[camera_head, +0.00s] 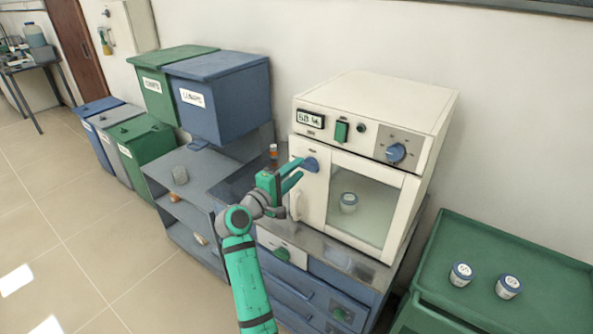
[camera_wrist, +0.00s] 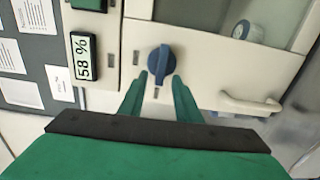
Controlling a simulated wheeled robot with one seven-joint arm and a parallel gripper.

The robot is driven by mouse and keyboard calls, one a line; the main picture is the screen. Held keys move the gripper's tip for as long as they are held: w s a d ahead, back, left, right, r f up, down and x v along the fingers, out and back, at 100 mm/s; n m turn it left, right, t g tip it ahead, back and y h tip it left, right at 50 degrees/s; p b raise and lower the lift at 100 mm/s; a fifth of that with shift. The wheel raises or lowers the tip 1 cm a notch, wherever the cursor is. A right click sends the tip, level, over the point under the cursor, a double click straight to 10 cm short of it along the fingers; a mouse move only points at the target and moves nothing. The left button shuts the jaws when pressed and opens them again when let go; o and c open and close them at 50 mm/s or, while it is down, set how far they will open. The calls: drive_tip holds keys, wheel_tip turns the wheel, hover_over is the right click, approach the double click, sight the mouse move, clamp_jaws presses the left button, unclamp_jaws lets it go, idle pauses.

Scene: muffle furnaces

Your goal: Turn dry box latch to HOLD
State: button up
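The dry box (camera_head: 380,110) is a cream cabinet with a glass door, standing on the counter. Its latch (camera_head: 310,164) is a blue knob on the door's left part; in the wrist view the latch (camera_wrist: 160,62) sits between several small marks, too small to read. My gripper (camera_head: 298,174) is at the latch. In the wrist view my gripper (camera_wrist: 160,80) has its two green fingers apart, one at each side of the latch's lower end. I cannot tell whether they touch it. The door looks closed, with a jar (camera_head: 348,203) behind the glass.
A door handle (camera_wrist: 250,104) is to the right of the latch in the wrist view. The display (camera_head: 310,119) and another blue knob (camera_head: 396,153) are above the door. Two jars stand on a green cart (camera_head: 440,262) at right. Lidded bins (camera_head: 218,100) are at left.

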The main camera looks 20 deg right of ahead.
drive_tip(key=v, duration=1)
drive_tip(key=shift+f, duration=0.1)
drive_tip(key=s+a+f+n+t+y, duration=0.1)
drive_tip(key=s+a+f+y, duration=0.15)
drive_tip(key=f, duration=0.65)
drive_tip(key=s+a+f+n+t+y, duration=0.1)
drive_tip(key=s+a+f+t+y, duration=0.2)
drive_tip(key=f, duration=0.6)
drive_tip(key=s+a+f+m+y, duration=0.1)
drive_tip(key=s+a+f+y, duration=0.2)
drive_tip(key=s+f, duration=0.4)
drive_tip(key=s+a+f+y, duration=0.2)
drive_tip(key=s+f, duration=0.4)
drive_tip(key=s, duration=0.3)
drive_tip(key=s+a+m+y, duration=0.3)
drive_tip(key=s+m, duration=0.1)
drive_tip(key=s, duration=1.3)
drive_tip(key=s+r+m, duration=0.4)
drive_tip(key=s+r, duration=0.4)
drive_tip(key=s, duration=0.5)
drive_tip(key=shift+d+m+y, duration=0.15)
drive_tip(key=shift+m+y, duration=0.2)
drive_tip(key=shift+m, duration=0.05)
